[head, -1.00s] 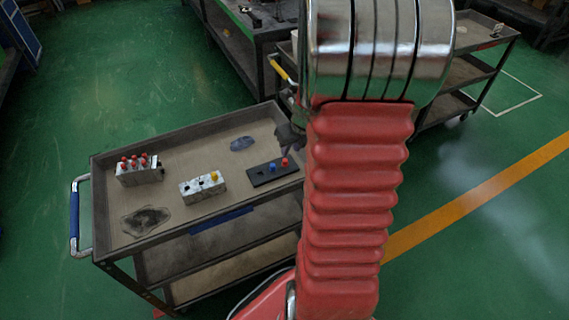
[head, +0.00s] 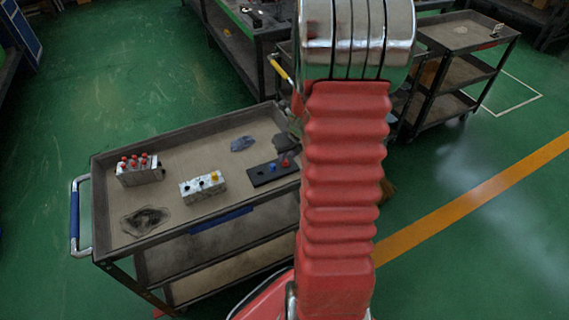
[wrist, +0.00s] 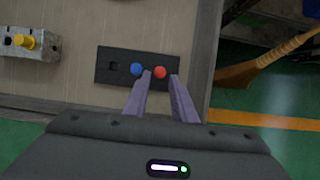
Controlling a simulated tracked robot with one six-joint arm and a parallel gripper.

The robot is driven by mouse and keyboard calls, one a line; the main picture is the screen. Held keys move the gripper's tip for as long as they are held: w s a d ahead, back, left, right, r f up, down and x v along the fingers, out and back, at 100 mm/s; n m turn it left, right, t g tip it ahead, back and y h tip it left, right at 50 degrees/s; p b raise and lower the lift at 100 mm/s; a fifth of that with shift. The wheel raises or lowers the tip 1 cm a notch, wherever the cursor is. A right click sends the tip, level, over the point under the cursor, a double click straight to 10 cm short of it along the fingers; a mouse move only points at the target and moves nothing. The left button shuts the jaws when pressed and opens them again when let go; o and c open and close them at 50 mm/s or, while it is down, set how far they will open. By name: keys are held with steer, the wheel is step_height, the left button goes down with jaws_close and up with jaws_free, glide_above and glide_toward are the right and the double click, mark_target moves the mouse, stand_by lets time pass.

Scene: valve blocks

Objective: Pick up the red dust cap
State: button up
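The red dust cap (wrist: 160,72) sits in the black holder (wrist: 105,72) on the cart top, beside a blue cap (wrist: 137,69). An empty square slot shows at the holder's left end. My gripper (wrist: 160,76) is open in the wrist view. Its two fingers appear on either side of the red cap, the left fingertip between the blue and red caps. I cannot tell how far above the cap the tips are. In the head view the red cap (head: 286,163) shows just below my gripper (head: 286,152), partly hidden.
A metal valve block (head: 203,187) with a yellow cap (head: 214,175) stands left of the holder. A block with several red caps (head: 138,170) stands further left. The cart's edge (wrist: 203,60) is close on the right; a broom (wrist: 270,62) lies beyond it.

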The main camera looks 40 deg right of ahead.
mark_target(286, 162)
steer(key=shift+x, duration=2.35)
steer(key=shift+c, duration=0.2)
steer(key=c, duration=0.6)
steer(key=shift+o, duration=0.2)
steer(key=shift+r, duration=0.1)
step_height(286, 162, up, 10)
steer(key=shift+w, duration=0.1)
